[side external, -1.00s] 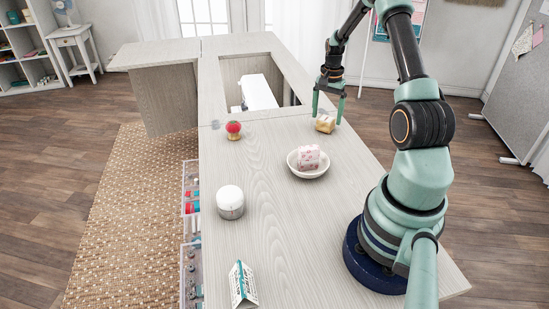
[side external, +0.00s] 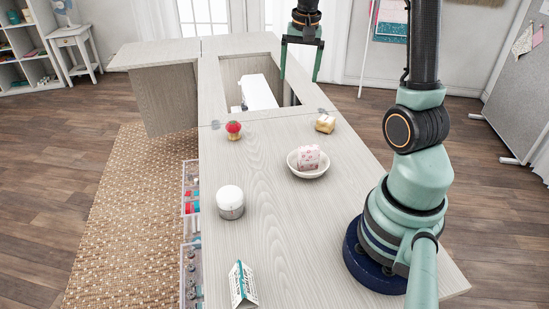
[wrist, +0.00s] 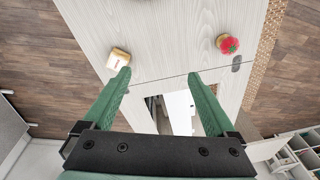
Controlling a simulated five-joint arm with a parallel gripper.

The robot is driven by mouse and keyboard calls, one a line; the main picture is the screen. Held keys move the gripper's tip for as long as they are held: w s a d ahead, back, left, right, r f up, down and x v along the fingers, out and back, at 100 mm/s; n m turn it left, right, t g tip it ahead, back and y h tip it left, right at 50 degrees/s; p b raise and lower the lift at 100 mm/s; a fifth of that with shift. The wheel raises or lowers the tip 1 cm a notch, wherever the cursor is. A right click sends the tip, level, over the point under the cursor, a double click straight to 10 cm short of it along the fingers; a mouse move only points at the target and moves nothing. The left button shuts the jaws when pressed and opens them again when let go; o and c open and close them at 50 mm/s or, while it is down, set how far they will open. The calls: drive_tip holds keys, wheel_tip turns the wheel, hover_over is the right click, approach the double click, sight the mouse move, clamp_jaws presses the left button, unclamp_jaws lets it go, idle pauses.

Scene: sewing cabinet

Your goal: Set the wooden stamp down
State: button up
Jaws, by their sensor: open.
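The wooden stamp (side external: 325,124) is a small light-brown block lying on the cabinet top (side external: 262,215), near its right edge by the hinged seam. It also shows in the wrist view (wrist: 118,59), at upper left, just beyond the tip of the left finger. My gripper (side external: 300,80) is open and empty. It hangs above the cabinet's opening, behind the stamp and apart from it. In the wrist view both green fingers (wrist: 160,77) are spread wide with nothing between them.
A white bowl (side external: 293,170) holding a pink patterned block (side external: 308,157) stands in front of the stamp. A red pincushion (side external: 233,129) is to the left. A white round jar (side external: 230,202) and a folded card (side external: 242,285) stand nearer. A white machine (side external: 258,92) sits in the opening.

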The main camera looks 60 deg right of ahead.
drive_tip(key=s+a+r+n+t, duration=0.2)
drive_tip(key=a+n, duration=0.4)
drive_tip(key=a, duration=0.6)
drive_tip(key=s+a+r+n+t+y, duration=0.1)
drive_tip(key=s+a+n, duration=0.3)
drive_tip(key=a, duration=0.8)
drive_tip(key=shift+s+a+r+n+t, duration=0.25)
drive_tip(key=shift+r+n+t, duration=0.35)
drive_tip(key=shift+n, duration=0.7)
